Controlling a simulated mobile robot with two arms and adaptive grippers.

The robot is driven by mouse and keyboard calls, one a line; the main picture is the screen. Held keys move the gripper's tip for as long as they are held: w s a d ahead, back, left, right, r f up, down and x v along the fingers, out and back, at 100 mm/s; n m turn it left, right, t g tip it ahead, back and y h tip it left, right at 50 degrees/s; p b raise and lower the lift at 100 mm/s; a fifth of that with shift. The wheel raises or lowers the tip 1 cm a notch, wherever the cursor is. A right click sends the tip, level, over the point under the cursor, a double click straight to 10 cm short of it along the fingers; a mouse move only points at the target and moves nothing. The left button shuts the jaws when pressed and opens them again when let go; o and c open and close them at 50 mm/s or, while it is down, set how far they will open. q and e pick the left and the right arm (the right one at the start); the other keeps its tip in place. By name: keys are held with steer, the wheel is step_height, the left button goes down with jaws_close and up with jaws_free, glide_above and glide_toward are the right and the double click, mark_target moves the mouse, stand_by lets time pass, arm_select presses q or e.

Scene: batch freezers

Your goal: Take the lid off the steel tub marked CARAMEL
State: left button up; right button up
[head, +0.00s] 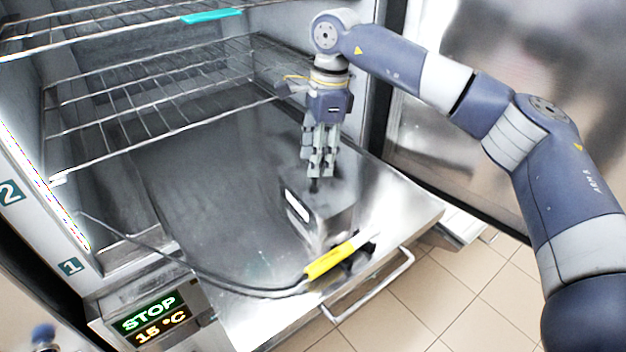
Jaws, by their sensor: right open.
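A steel tub (332,222) stands on the steel floor of the open freezer, near its front edge. A white label (297,206) is on its left side; its lettering is too small to read. A flat grey lid (338,190) appears to cover the tub, with a small dark knob at its middle. My right gripper (315,180) points straight down over the lid, its fingers open at the knob. I cannot tell whether the fingers touch the knob, which they partly hide. My left gripper is not in view.
A probe with a yellow handle (330,261) lies in front of the tub, its grey cable running left. Wire shelves (150,100) are behind and above on the left. The open door (470,120) is right. A display (150,315) reads STOP, 15 °C. The floor left of the tub is clear.

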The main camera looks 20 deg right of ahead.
mark_target(314, 179)
steer(key=f, duration=0.2)
steer(key=f+p, duration=0.1)
steer(key=f, duration=0.1)
steer(key=shift+a, duration=0.35)
jaws_close()
steer(key=shift+r, duration=0.1)
